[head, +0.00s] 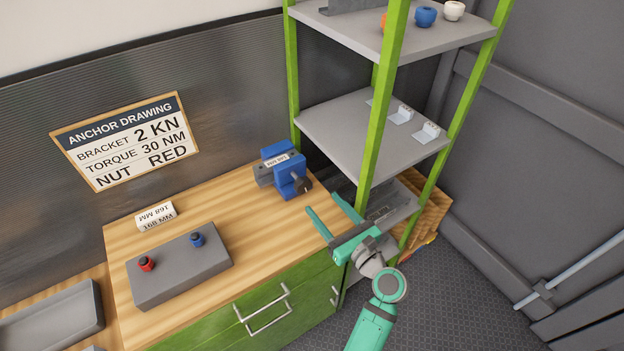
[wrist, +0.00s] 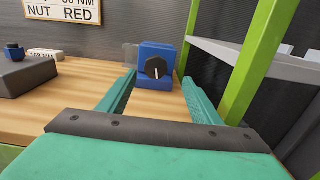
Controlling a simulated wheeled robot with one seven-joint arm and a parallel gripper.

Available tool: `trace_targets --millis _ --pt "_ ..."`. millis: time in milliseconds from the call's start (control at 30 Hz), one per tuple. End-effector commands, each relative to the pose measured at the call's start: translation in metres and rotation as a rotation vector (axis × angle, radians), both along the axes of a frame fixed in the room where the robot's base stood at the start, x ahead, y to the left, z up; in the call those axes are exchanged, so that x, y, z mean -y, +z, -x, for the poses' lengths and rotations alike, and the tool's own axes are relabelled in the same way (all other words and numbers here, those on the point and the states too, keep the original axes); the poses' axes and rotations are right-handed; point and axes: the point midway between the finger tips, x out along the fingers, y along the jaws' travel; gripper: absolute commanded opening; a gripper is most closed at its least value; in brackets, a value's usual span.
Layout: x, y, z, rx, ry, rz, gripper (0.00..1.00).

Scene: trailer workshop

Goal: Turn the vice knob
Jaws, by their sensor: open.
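The blue vice (head: 287,173) stands on the wooden bench near its back right corner, by the green shelf post. Its dark knob (head: 303,185) faces the front. In the wrist view the knob (wrist: 156,68) is a round black dial with a light mark, on the front of the blue vice (wrist: 152,79). My green gripper (head: 331,215) is open and empty in front of the vice, above the bench's right edge. In the wrist view the vice shows beyond and between my two fingers (wrist: 156,95), apart from them. Nothing is touching the knob.
A grey block (head: 180,268) with a red and a blue knob sits on the bench, with a white 168 MM label block (head: 155,217) behind it. Green shelf posts (head: 380,95) and grey shelves (head: 370,130) stand close on the right. The bench between block and vice is clear.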

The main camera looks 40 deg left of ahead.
Motion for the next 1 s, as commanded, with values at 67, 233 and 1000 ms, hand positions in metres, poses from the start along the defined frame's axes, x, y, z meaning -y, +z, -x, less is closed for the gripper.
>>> trace_targets --millis 67,233,1000 --pt "-0.012 0.001 -0.002 0.001 0.007 -0.001 0.59" --pt "-0.041 0.001 -0.012 0.002 0.010 -0.002 0.59" --pt "-0.094 0.000 -0.039 0.001 0.000 0.000 0.59"
